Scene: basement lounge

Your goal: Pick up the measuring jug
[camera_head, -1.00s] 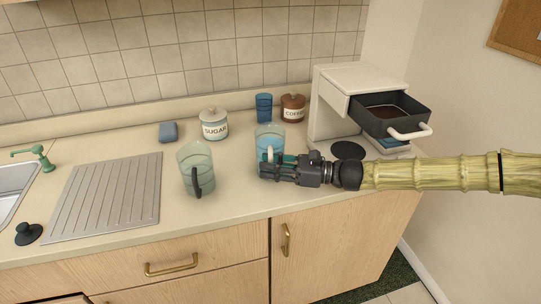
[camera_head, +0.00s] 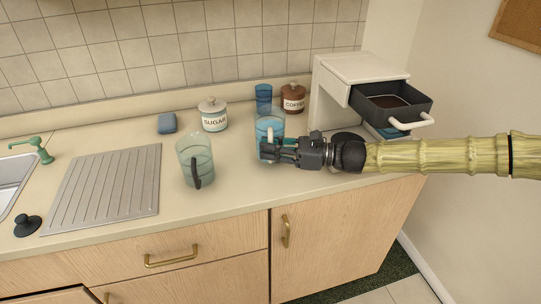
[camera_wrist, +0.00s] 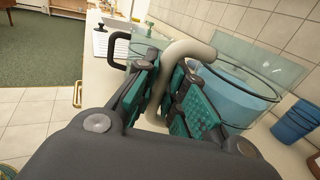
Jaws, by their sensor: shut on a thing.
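A clear jug with blue liquid and a cream handle (camera_head: 270,131) is at the middle of the counter in the head view. It also fills the right of the wrist view (camera_wrist: 238,98). My gripper (camera_head: 268,150) is at the near side of this jug. In the wrist view my gripper (camera_wrist: 168,92) is shut on the cream handle, with teal finger pads on either side of it. The jug looks upright. Its base is hidden behind my fingers, so I cannot tell if it touches the counter. Another clear jug with a dark handle (camera_head: 194,158) stands to the left.
A sugar jar (camera_head: 213,115), a blue cup (camera_head: 263,97) and a coffee jar (camera_head: 293,98) stand behind. A white machine (camera_head: 348,84) with an open dark drawer (camera_head: 392,106) is at the right. A blue sponge (camera_head: 167,123), drainboard (camera_head: 105,190) and sink (camera_head: 12,180) are left.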

